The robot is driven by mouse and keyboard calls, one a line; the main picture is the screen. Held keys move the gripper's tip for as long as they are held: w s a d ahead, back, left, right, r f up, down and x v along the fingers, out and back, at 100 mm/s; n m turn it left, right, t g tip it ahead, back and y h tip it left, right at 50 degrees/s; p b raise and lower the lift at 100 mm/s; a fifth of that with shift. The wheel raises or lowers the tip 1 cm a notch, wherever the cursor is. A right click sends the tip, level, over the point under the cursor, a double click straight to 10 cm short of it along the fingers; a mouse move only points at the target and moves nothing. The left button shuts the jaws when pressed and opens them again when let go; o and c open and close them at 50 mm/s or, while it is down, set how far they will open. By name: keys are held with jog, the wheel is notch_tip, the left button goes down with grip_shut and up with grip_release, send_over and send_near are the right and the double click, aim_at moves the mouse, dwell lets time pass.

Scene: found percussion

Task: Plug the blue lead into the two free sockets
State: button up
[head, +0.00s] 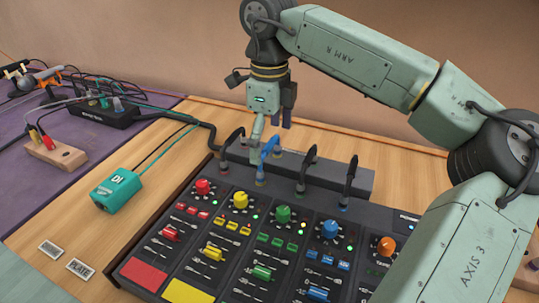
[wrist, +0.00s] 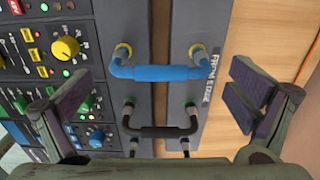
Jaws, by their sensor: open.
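The blue lead (wrist: 158,73) is a short stiff bridge with a plug at each end. In the wrist view its ends are at two yellow-ringed sockets, one on the mixer's edge (wrist: 123,15) and one on the grey stage box (wrist: 186,18). They look plugged in, though how deep I cannot tell. The lead also shows in the head view (head: 267,148), in the yellow channel. My gripper (wrist: 160,92) is open and empty, its fingers wide apart. In the head view my gripper (head: 273,122) hangs just above and behind the blue lead, apparently not gripping it.
The mixer (head: 240,255) has coloured knobs and faders. A teal DI box (head: 117,189) and a wooden block with plugs (head: 55,152) stand left. Bare table lies behind the stage box.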

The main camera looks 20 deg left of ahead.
notch_tip(320, 180, up, 6)
jog(key=shift+r, duration=0.25)
dwell(0.5)
